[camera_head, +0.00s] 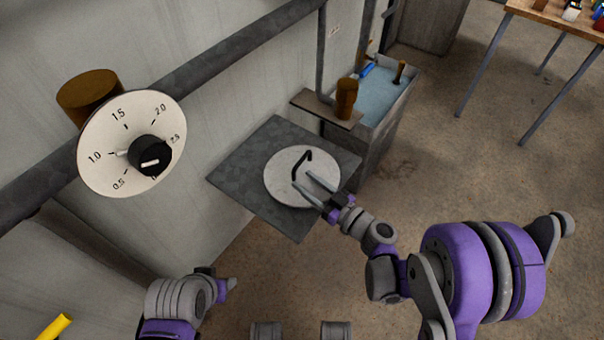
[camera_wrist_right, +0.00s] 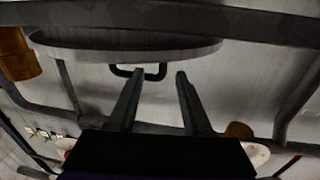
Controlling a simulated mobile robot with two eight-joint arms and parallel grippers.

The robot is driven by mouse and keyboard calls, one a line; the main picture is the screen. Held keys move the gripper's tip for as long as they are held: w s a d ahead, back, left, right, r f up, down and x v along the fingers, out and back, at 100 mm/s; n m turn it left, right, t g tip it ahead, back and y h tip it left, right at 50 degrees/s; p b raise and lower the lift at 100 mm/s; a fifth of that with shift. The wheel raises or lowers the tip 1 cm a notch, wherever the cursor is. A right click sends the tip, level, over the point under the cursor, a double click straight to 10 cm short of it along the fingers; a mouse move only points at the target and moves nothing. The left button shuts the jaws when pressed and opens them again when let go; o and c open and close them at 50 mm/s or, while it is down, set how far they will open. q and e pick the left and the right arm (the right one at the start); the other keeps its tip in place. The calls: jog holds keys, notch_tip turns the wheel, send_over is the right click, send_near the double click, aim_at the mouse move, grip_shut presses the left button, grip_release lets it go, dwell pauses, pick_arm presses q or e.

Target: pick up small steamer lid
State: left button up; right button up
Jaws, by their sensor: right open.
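The small steamer lid (camera_head: 283,187) is a pale grey disc with a dark bar handle (camera_head: 300,163) on top. It lies on a square dark grey plate (camera_head: 238,177) fixed by the wall. My right gripper (camera_head: 308,181) is open above the lid's right part, its two fingers pointing toward the handle. In the right wrist view the lid (camera_wrist_right: 125,50) appears inverted, with the handle (camera_wrist_right: 138,72) just beyond the fingertips (camera_wrist_right: 160,74). The fingers look empty and apart from the handle.
A dial with numbers (camera_head: 110,165) is on the wall pipe at the left. A small shelf with a brown wooden item (camera_head: 346,97) and a water trough (camera_head: 378,92) stand behind the plate. A table (camera_head: 555,12) is at the far right. Floor between is clear.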

aim_at(296, 176)
jog(key=x, duration=0.4)
jog(key=shift+w+a+f, duration=0.15)
jog(key=shift+a+f, duration=0.15)
jog(key=shift+a, duration=0.1)
grip_shut()
dwell(1.0)
